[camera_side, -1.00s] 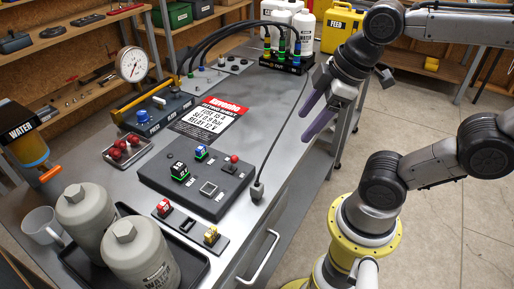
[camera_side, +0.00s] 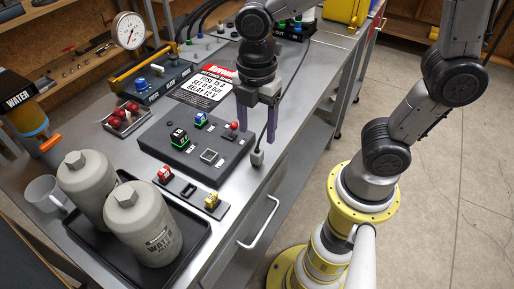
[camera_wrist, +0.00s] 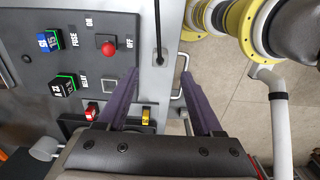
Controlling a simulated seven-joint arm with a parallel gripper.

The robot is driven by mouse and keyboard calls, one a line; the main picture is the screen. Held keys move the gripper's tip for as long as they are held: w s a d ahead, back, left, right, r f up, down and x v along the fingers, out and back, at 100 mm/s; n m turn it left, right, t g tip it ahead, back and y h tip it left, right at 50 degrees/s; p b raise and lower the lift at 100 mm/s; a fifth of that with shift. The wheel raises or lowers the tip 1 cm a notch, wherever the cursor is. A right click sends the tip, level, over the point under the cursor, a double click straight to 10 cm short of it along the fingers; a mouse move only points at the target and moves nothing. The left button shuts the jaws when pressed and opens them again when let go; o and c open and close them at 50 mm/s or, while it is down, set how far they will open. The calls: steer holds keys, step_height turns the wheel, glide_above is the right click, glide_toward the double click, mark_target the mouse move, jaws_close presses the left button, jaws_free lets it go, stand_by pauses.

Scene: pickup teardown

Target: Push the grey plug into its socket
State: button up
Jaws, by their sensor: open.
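The grey plug (camera_side: 257,157) stands at the right edge of the bench beside the black panel, at the end of a dark cable. The wrist view shows the cable end and plug (camera_wrist: 160,59) near the panel's edge. My gripper (camera_side: 256,139) points down above the plug, its purple fingers open and apart on either side of the cable. The wrist view also shows my gripper (camera_wrist: 160,75) with nothing held. The black panel (camera_side: 172,148) has a square framed opening (camera_side: 208,156); I cannot tell whether this is the plug's socket.
A red button (camera_side: 234,126) and two labelled blocks sit on the panel. A strip (camera_side: 188,189) with red and yellow pieces lies in front. Two grey bottles stand in a black tray (camera_side: 185,250).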

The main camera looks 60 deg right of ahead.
mark_target(257, 148)
step_height(257, 148, down, 9)
steer(key=shift+r, duration=0.1)
stand_by(0.3)
jaws_close()
stand_by(0.6)
